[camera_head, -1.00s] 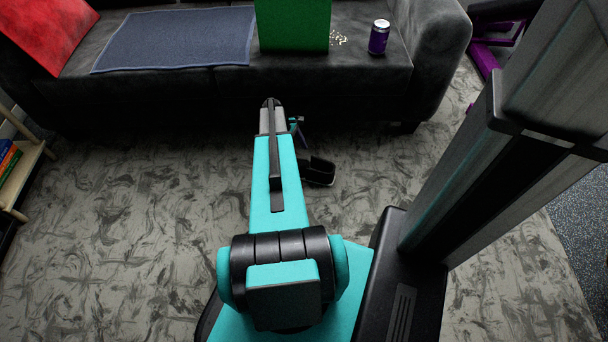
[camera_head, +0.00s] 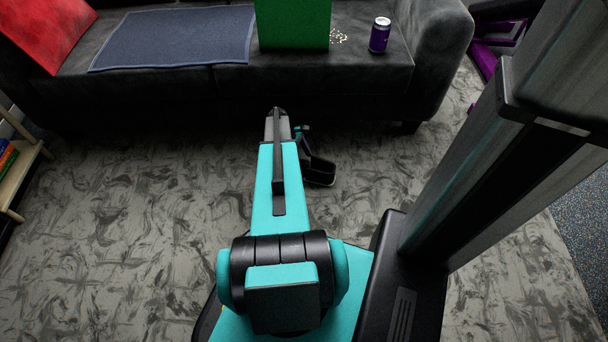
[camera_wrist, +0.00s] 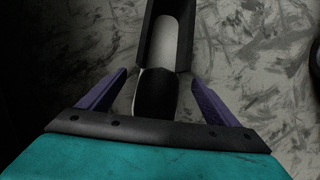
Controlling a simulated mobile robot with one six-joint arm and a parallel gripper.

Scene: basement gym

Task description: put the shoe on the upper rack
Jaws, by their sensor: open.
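The black shoe (camera_head: 320,172) lies on the patterned carpet in front of the sofa, partly hidden by my arm in the head view. In the wrist view the shoe (camera_wrist: 157,92) has a light grey insole, and its dark rounded end lies between my two purple fingers. My gripper (camera_wrist: 159,78) is open, with a gap on each side of the shoe. My arm mostly hides the gripper in the head view. I cannot make out an upper rack for certain.
A dark grey sofa (camera_head: 180,82) stands behind the shoe, bearing a green box (camera_head: 293,24), a purple can (camera_head: 380,35), a blue mat (camera_head: 175,40) and a red cushion (camera_head: 45,32). A wooden shelf (camera_head: 22,168) with books is at the left edge.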

